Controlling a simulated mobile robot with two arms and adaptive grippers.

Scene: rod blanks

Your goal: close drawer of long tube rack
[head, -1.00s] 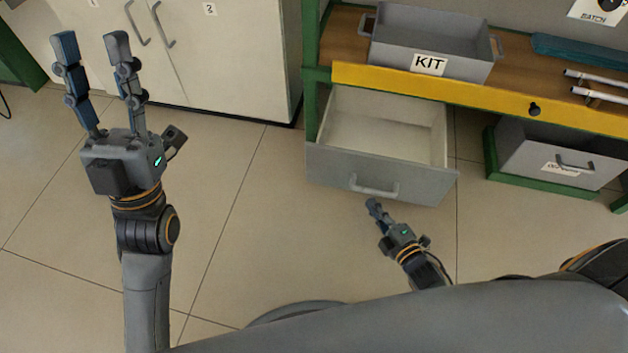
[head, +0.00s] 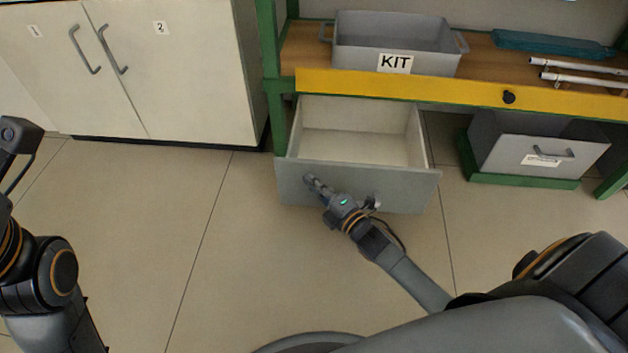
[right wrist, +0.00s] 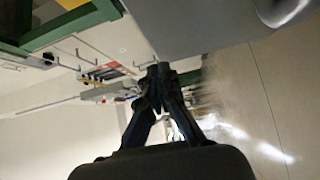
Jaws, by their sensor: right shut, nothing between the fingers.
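The drawer (head: 290,180) with a grey front stands pulled out below the workbench, its pale interior empty where I can see in. My right gripper (head: 311,182) is shut and empty, its fingertips over the left part of the drawer front; I cannot tell whether they touch. The gripper hides the handle area in the head view. In the right wrist view the closed fingers (right wrist: 159,72) point forward under a grey panel (right wrist: 190,22), which looks like the drawer front. My left gripper is beyond the left edge; only its wrist parts and arm show.
The workbench has a yellow front edge (head: 450,92) and carries a grey KIT bin (head: 350,50), a teal item (head: 550,43) and white rods (head: 585,80). A grey labelled unit (head: 500,150) stands lower right. A white cabinet (head: 190,90) is at left. The floor in front is clear.

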